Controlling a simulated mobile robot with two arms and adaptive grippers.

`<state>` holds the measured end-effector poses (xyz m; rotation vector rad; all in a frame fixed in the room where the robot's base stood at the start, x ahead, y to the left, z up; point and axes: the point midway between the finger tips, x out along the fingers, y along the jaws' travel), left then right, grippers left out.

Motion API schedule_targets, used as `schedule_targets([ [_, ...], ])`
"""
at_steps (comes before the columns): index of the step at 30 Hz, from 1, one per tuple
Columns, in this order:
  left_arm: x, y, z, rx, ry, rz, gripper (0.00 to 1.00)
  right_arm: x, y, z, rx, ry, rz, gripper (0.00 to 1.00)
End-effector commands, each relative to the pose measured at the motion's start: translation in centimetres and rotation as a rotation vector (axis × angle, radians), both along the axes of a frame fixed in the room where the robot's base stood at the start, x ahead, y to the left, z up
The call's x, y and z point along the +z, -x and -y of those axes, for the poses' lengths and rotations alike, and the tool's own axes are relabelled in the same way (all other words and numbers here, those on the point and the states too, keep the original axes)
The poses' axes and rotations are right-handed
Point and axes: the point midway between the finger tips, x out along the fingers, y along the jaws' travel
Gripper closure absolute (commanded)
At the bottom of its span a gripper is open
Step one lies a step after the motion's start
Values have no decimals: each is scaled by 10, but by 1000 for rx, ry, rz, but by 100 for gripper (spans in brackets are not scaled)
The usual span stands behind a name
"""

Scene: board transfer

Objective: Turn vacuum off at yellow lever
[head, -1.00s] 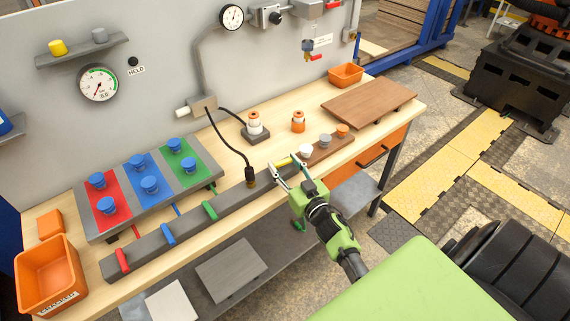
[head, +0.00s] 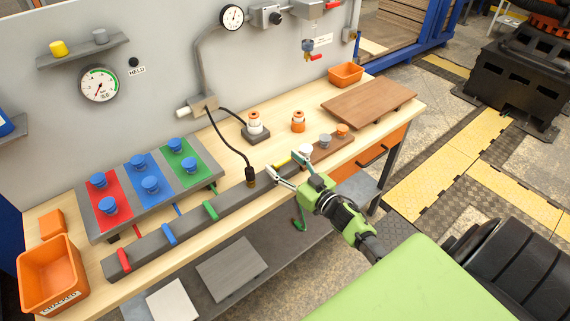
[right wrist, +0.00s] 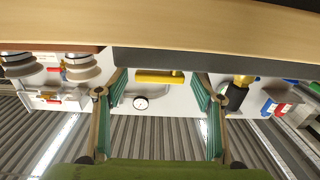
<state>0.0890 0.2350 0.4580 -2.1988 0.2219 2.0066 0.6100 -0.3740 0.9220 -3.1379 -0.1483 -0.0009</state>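The yellow lever (head: 282,162) is at the right end of the dark grey manifold bar (head: 190,226) on the workbench. It also shows in the right wrist view (right wrist: 158,77) as a short yellow bar against the dark manifold. My right gripper (head: 286,166) is open, with its fingertips spread on either side of the lever. In the right wrist view the lever lies between the fingers (right wrist: 160,86), with a visible gap on both sides. Whether the fingers reach level with the lever in depth is unclear. My left gripper is out of view.
Red (head: 123,260), blue (head: 168,235) and green (head: 210,210) levers line the manifold. A black hose (head: 236,147) joins it just left of my gripper. A small brown holder (head: 333,147) with knobs sits close right. A wooden board (head: 368,101) lies beyond.

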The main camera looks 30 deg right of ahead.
Motion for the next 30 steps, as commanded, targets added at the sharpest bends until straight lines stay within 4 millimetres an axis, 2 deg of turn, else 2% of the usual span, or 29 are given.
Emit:
schedule_targets([
  [6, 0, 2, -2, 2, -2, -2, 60, -1, 2, 0, -1, 0, -1, 38],
  [10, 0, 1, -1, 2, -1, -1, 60, -2, 12, 1, -1, 1, -3, 38],
  [24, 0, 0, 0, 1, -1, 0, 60, -1, 98, 9, -1, 0, -3, 38],
  [30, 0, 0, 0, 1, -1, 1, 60, -1, 116, 11, 0, 0, -1, 38],
])
